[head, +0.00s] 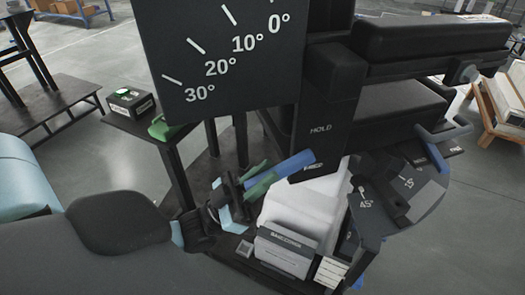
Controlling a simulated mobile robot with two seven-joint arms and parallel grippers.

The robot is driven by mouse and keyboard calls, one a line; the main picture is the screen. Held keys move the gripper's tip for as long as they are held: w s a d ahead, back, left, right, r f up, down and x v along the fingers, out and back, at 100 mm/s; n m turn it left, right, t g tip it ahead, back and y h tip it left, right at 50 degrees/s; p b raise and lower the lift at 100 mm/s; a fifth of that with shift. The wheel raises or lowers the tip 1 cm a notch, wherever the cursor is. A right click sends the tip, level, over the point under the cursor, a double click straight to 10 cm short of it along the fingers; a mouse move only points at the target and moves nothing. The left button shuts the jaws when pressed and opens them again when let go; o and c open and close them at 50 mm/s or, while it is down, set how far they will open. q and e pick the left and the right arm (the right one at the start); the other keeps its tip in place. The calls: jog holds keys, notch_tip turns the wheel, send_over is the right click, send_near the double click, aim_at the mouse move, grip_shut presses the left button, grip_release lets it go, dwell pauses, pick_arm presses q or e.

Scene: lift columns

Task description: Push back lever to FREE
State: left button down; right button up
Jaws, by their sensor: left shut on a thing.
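The back lever (292,164) is a blue bar in the middle of the head view. It slants up and to the right, and its right end reaches the lower part of a dark upright plate (321,100). HOLD is printed on this plate; a second label lower down, beside the lever's end, is partly covered and hard to read. My left gripper (259,182), with green fingers, is shut on the lever's lower left part. The lever's far end and pivot are hidden. My right gripper is not in view.
A dark angle board (215,50) hangs above my left gripper. A padded black rest (430,38) fills the upper right. Below the lever stand white blocks (300,210) and a grey box (285,250).

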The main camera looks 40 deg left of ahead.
pick_arm(q)
jog(key=shift+f, duration=0.1)
jog(key=c, duration=1.3)
grip_release()
jog(key=b+v, duration=0.1)
jog(key=v, duration=0.6)
jog(key=shift+s+a+f, duration=0.1)
jog(key=shift+s+f, duration=0.15)
jog(key=shift+s, duration=0.05)
